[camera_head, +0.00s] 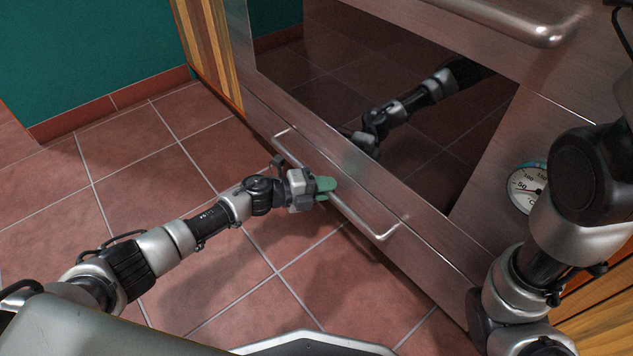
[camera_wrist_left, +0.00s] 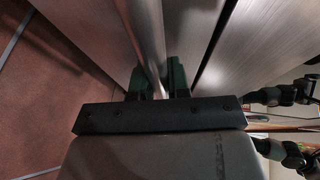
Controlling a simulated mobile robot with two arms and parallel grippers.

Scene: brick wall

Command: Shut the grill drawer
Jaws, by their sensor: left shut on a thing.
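The grill drawer (camera_head: 350,170) is the low brushed-metal front under the dark glass door, with a long bar handle (camera_head: 368,220) across it. My left gripper (camera_head: 325,188) has green fingers and is shut on this handle near its middle. In the left wrist view the bar (camera_wrist_left: 152,45) runs between the two green fingers (camera_wrist_left: 160,80). The drawer front looks close to the body of the grill; a narrow dark gap shows beside a metal panel in the wrist view. I cannot tell exactly how far the drawer stands out. My right gripper is out of view.
The dark glass door (camera_head: 400,110) above reflects my arm. A round temperature dial (camera_head: 527,190) is at the right, partly behind my right arm. An upper handle (camera_head: 510,22) is at the top. Tiled floor (camera_head: 130,185) is clear at the left, with a green wall behind.

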